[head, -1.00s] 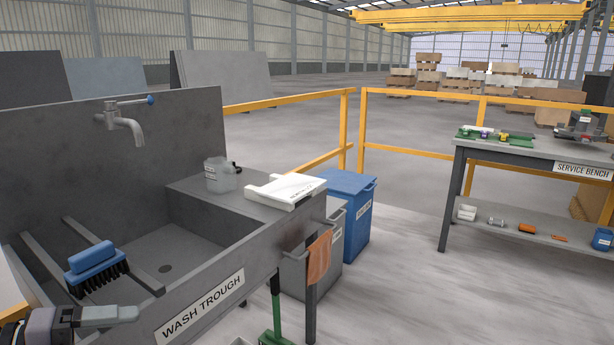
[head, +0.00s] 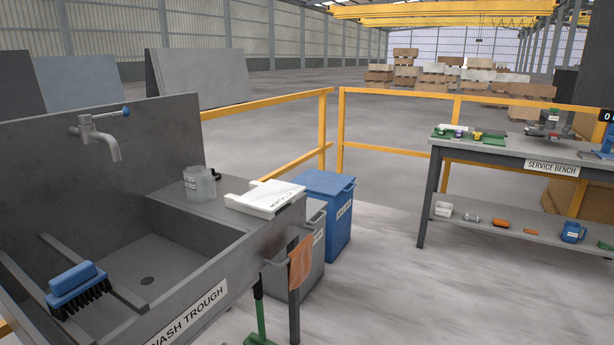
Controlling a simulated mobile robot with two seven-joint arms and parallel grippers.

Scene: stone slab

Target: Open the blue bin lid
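The blue bin (head: 338,228) stands on the floor at the right end of the wash trough, beyond a grey bin (head: 311,258). Its blue lid (head: 326,183) lies shut on top. A white label shows on the bin's right-hand face; its text is too small to read surely. The grey bin and the white board on the trough hide part of its left side. Neither of my grippers shows in the head view now.
The wash trough (head: 190,312) fills the left front, with a blue brush (head: 77,287), a clear jug (head: 200,183) and a white board (head: 264,198). An orange cloth (head: 300,262) hangs at its end. Open floor lies between the bins and the service bench (head: 520,157). Yellow rails (head: 264,108) stand behind.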

